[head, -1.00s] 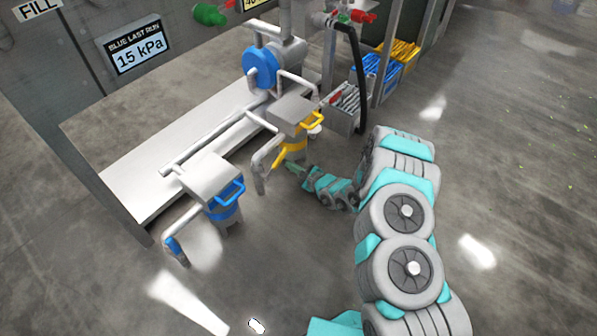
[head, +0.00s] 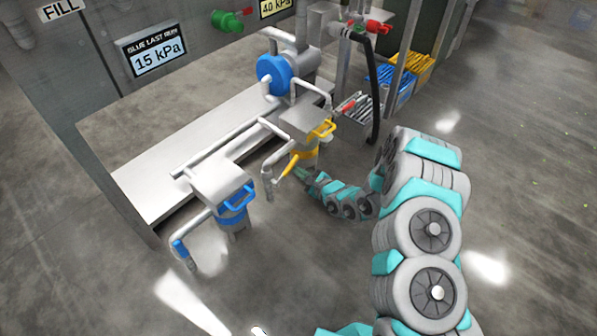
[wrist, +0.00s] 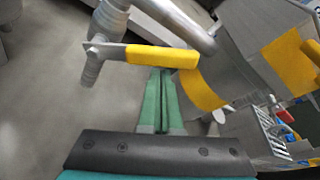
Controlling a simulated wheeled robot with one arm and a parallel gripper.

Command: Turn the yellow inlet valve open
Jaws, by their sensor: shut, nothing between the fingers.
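My gripper (head: 309,173) is shut and empty, just to the right of the lever in the head view. In the wrist view my gripper (wrist: 161,72) has its closed fingertips reaching the grip's edge. Whether they touch it I cannot tell.
A second housing with a blue handle (head: 238,196) and a blue-gripped pipe lever (head: 180,248) stand at left. A grey bench (head: 150,178) lies behind. A black hose (head: 371,90) and blue (head: 398,92) and yellow crates are beyond. The floor in front is open.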

